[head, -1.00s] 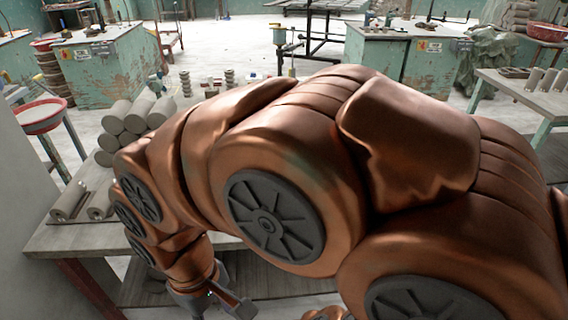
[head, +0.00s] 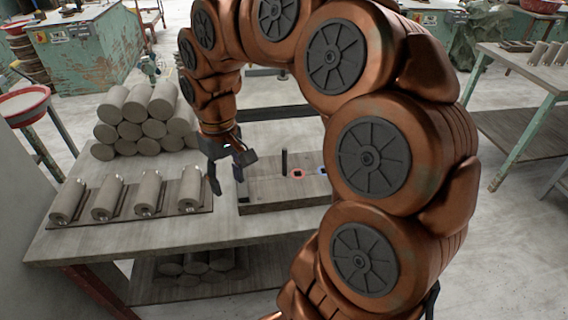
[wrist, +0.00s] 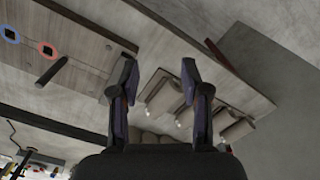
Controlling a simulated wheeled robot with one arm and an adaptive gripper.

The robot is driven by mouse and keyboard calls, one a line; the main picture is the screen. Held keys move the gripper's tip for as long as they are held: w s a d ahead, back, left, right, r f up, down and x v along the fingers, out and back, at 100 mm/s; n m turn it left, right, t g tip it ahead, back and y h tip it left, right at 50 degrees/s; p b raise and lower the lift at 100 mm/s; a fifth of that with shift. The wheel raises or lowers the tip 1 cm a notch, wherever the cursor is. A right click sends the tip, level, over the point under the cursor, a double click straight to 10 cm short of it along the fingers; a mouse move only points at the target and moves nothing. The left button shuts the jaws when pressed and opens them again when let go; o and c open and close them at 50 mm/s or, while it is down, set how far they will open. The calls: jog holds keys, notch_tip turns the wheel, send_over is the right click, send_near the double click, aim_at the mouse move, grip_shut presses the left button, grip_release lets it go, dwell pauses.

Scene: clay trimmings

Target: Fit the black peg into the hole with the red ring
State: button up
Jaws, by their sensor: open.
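The black peg (head: 284,161) stands upright on a grey wooden board (head: 262,196), just left of the red ring. The red ring (head: 298,173) surrounds a dark square hole in the board. A blue ring (head: 321,170) lies to its right, partly by my arm. In the wrist view the peg (wrist: 52,71), red ring (wrist: 47,48) and blue ring (wrist: 9,33) show at the upper left. My gripper (head: 226,188) is open and empty, left of the peg and above the table near the board's left end. In the wrist view its fingers (wrist: 157,85) are apart with nothing between them.
Several clay cylinders (head: 150,189) lie in a row on a dark tray at the table's left. A stack of clay rolls (head: 148,113) stands behind them. A black bar frame (head: 275,112) rises behind the board. The table's front strip (head: 150,240) is clear.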

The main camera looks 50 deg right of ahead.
jog(key=w+d+f+m, duration=0.2)
jog(key=w+d, duration=0.4)
jog(key=d, duration=0.5)
jog(key=m+p, duration=0.1)
jog(key=m, duration=0.2)
send_over(285, 175)
jog(key=shift+w+d+f, duration=0.1)
jog(key=shift+f, duration=1.7)
jog(key=shift+w+d+f, duration=0.1)
jog(key=shift+w+f, duration=0.05)
jog(key=shift+f, duration=1.6)
jog(key=shift+w+d+f, duration=0.1)
jog(key=shift+f, duration=1.7)
jog(key=shift+c, duration=0.4)
grip_shut()
